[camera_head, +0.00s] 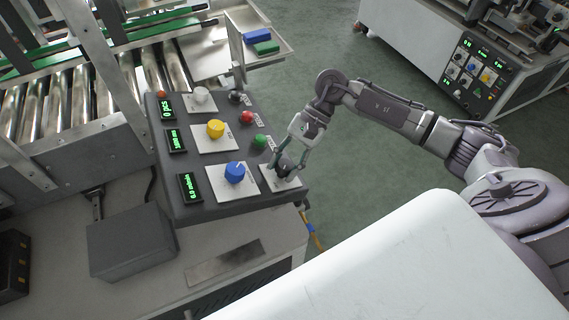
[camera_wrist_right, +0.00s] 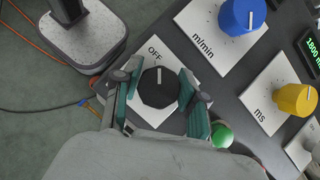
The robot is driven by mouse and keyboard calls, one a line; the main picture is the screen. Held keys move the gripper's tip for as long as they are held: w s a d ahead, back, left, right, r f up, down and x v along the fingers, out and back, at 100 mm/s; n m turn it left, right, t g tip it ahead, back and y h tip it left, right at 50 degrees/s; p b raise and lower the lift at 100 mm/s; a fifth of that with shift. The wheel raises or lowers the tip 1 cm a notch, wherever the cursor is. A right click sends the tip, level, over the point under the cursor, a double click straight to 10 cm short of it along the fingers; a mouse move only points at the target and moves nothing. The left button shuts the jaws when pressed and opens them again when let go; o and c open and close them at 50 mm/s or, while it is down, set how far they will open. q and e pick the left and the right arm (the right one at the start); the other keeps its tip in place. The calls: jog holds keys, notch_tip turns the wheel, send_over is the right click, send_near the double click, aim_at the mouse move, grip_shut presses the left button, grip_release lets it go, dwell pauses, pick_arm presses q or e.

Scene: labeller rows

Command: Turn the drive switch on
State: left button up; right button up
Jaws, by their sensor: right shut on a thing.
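The drive switch is a black rotary knob (camera_wrist_right: 159,92) on a white plate marked OFF (camera_wrist_right: 150,62). Its white pointer line points up in the wrist view, toward the OFF label. My right gripper (camera_wrist_right: 161,86) has one finger on each side of the knob and is shut on it. In the head view my right gripper (camera_head: 287,166) is at the near right corner of the control panel (camera_head: 212,207) and mostly hides the knob. Any other marking on the plate is hidden. My left gripper is not in view.
A green button (camera_wrist_right: 222,135) sits close beside my right finger. Blue (camera_head: 235,172) and yellow (camera_head: 215,129) knobs, a red button (camera_head: 247,118) and lit green displays (camera_head: 190,186) share the panel. A roller conveyor (camera_head: 60,108) lies behind. Open floor (camera_head: 340,190) is right of the panel.

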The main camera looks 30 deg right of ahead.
jog(key=shift+f+m+t+b, duration=0.2)
jog(key=shift+m+t+b, duration=0.2)
jog(key=shift+m+b, duration=0.65)
jog(key=shift+m+t+y+b, duration=0.3)
jog(key=shift+m+t+b, duration=0.1)
jog(key=shift+m+b, duration=0.35)
jog(key=m+t+b, duration=0.1)
jog(key=m+t, duration=0.1)
jog(key=m, duration=0.2)
jog(key=shift+w+b, duration=0.1)
jog(key=shift+b, duration=0.3)
jog(key=m+t, duration=0.1)
jog(key=m, duration=0.2)
jog(key=shift+r+b, duration=0.15)
jog(key=shift+b, duration=0.15)
jog(key=m+t+h, duration=0.1)
jog(key=m, duration=0.2)
jog(key=shift+w+m+t, duration=0.1)
jog(key=shift+m+t, duration=0.3)
jog(key=shift+w+d+m+t+h+b, duration=0.1)
jog(key=shift+m+t+h+b, duration=0.4)
jog(key=shift+m, duration=0.7)
jog(key=shift+m+t+h+b, duration=0.25)
jog(key=shift+m+h, duration=0.35)
jog(key=shift+m, duration=0.6)
jog(key=o, duration=1.1)
jog(key=shift+o, duration=0.2)
